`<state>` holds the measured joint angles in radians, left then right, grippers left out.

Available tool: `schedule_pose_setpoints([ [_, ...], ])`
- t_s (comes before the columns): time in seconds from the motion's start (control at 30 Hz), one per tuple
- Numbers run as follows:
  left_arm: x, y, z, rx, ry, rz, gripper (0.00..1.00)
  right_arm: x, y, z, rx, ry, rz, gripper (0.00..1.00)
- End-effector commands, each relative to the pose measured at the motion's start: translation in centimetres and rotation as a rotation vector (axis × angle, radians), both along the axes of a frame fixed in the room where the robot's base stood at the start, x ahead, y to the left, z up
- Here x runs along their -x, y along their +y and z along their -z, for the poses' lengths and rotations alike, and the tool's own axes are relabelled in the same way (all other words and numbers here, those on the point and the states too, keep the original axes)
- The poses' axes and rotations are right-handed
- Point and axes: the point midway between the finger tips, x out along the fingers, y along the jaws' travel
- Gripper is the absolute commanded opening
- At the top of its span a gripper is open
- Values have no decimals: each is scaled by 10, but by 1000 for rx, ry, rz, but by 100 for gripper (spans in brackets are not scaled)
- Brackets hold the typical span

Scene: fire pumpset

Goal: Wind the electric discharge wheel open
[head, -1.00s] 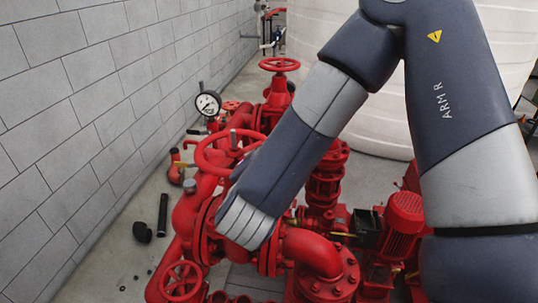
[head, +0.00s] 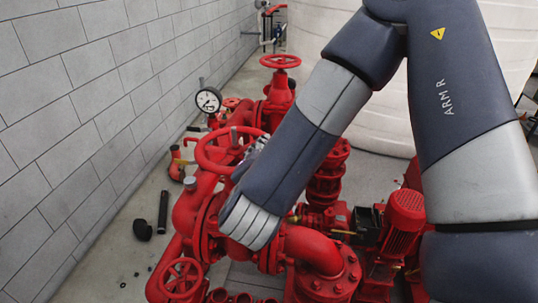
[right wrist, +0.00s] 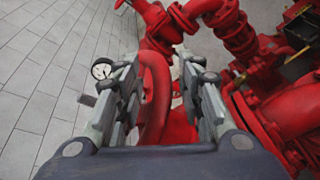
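A large red handwheel (head: 207,160) sits on the red pump piping, left of centre in the head view. I take it as the discharge wheel, but no label shows. My right gripper reaches its right side, with the fingertips mostly hidden behind my wrist in the head view. In the right wrist view the two fingers of my right gripper (right wrist: 160,92) stand apart on either side of the red wheel rim (right wrist: 154,92). A gap shows between the rim and the right finger. Contact on the left side is unclear. My left gripper is not in view.
A smaller red handwheel (head: 280,61) stands behind, and another (head: 181,278) is low in front. A pressure gauge (head: 208,100) stands near the wheel. Red pipes and a red motor (head: 404,215) crowd the right.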

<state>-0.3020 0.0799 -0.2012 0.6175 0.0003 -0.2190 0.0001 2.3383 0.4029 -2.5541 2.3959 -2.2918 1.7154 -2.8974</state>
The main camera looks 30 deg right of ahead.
Motion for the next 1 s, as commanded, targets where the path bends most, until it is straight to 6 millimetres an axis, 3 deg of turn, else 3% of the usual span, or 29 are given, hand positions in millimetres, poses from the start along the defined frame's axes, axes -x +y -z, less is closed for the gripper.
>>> schedule_pose_setpoints([
  [0.47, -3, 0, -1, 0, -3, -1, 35, 50, 40, -18, 3, 4, -3, 35],
  [1.0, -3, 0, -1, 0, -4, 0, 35, 54, 42, -19, 2, 5, 0, 34],
])
